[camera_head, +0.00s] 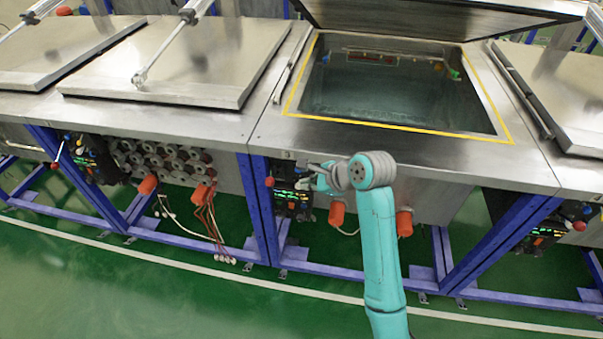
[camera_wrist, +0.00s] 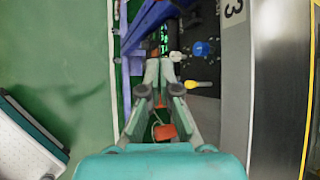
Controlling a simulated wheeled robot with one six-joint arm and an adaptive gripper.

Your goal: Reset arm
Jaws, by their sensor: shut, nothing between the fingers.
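My gripper (camera_head: 316,172) is at the front of the open tank, close to a control panel (camera_head: 291,199) with lit displays and a red-tipped lever (camera_head: 270,182). In the wrist view my gripper (camera_wrist: 160,66) points forward with its fingers shut and nothing between them. A blue knob (camera_wrist: 204,48) and a yellow handle (camera_wrist: 198,85) are to the right of the fingers there. They look apart from the fingers. The tank's lid (camera_head: 440,18) stands raised, and the tank opening (camera_head: 400,134) has a yellow border.
Closed lids (camera_head: 185,60) lie to the left and another lid (camera_head: 550,90) is to the right. Blue frame legs (camera_head: 262,210) and orange cylinders (camera_head: 404,223) are below the steel top. Loose hoses (camera_head: 213,225) hang at the left. Green floor in front is clear.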

